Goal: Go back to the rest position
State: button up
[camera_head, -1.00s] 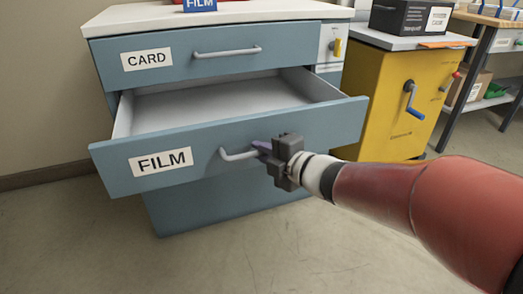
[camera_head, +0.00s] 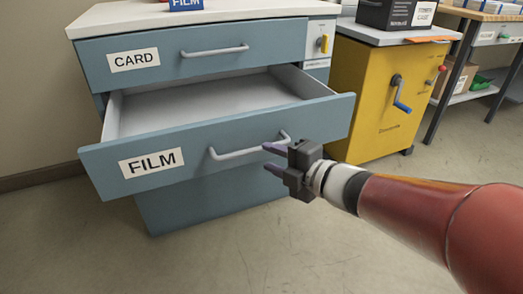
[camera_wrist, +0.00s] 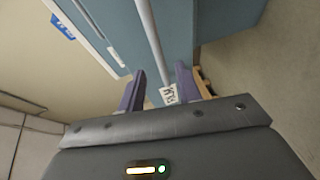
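My gripper (camera_head: 273,159) is in front of the FILM drawer (camera_head: 115,158), at the right end of its handle (camera_head: 235,153). Its two purple fingers are apart with nothing seen between them, and a small gap shows between them and the handle. The drawer is pulled out and its visible inside is empty. In the wrist view the open fingers (camera_wrist: 158,92) point toward the cabinet, and a pale handle bar (camera_wrist: 150,35) runs beyond them. My red arm reaches in from the lower right.
The CARD drawer (camera_head: 160,58) above is shut. A yellow machine (camera_head: 365,95) with a blue-handled crank (camera_head: 400,95) stands right of the cabinet, with a black box (camera_head: 395,12) on top. A workbench (camera_head: 480,45) is at the far right. The front floor (camera_head: 250,255) is clear.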

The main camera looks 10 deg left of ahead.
jog(key=shift+s+d+r, duration=0.1)
jog(key=shift+s+d, duration=0.2)
jog(key=shift+d, duration=0.05)
jog(key=w+d+r+m+t+h+p, duration=0.1)
jog(key=d+r+m+t+h+p, duration=0.2)
jog(key=d+m+h, duration=0.4)
jog(key=d+r+m+t+h+p, duration=0.1)
jog(key=d+r+m+h+p, duration=0.25)
jog(key=d+m, duration=0.5)
jog(key=s+d+m+g+h+p, duration=0.1)
jog(key=s+d+m+g+p, duration=0.1)
jog(key=s+m, duration=0.4)
jog(key=s+d+f+m+g+h+p, duration=0.1)
jog(key=s+m+g, duration=0.4)
jog(key=s, duration=0.6)
jog(key=shift+d+f+m+g+p, duration=0.3)
jog(key=shift+d+m+p, duration=0.1)
jog(key=shift+d+m, duration=0.3)
